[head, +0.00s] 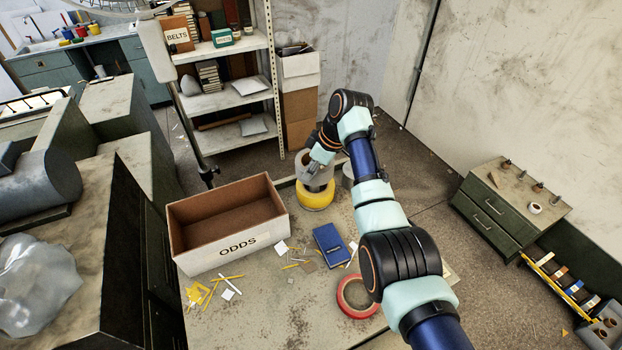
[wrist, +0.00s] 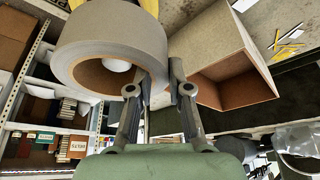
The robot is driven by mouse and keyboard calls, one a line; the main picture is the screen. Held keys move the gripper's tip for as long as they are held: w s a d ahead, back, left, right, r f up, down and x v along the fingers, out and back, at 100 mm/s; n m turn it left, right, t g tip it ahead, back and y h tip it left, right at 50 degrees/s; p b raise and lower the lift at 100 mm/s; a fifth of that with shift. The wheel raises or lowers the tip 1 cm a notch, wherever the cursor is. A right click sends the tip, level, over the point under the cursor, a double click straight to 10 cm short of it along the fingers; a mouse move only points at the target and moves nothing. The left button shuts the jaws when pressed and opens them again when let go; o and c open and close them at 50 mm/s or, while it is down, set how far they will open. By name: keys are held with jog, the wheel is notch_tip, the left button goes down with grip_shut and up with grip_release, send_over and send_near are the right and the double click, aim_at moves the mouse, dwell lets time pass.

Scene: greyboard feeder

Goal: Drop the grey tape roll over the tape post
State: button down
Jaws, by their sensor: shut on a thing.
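The grey tape roll (head: 318,181) is above a yellow roll (head: 315,199) at the far side of the workbench. In the wrist view the grey roll (wrist: 125,33) is large, with a brown core. A pale rounded end (wrist: 117,65), which looks like the tape post, shows inside that core. The rest of the post is hidden. My gripper (wrist: 163,92) is shut on the grey roll at its wall; in the head view my gripper (head: 313,168) reaches it from above. I cannot tell whether the grey roll touches the yellow one.
An open ODDS box (head: 235,245) stands left of the rolls. A blue book (head: 331,245), a red tape roll (head: 343,296) and loose scraps lie nearer. A grey cylinder (head: 348,172) stands just right of the rolls, partly behind my arm.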

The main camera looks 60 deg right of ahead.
aim_at(311, 184)
jog(key=shift+f, duration=1.55)
jog(key=shift+f, duration=0.65)
jog(key=c, duration=1.4)
grip_release()
jog(key=shift+o, duration=0.2)
jog(key=shift+r, duration=0.1)
jog(key=shift+r, duration=0.35)
jog(key=p+v, duration=0.1)
jog(key=v, duration=1.1)
jog(key=shift+r, duration=0.25)
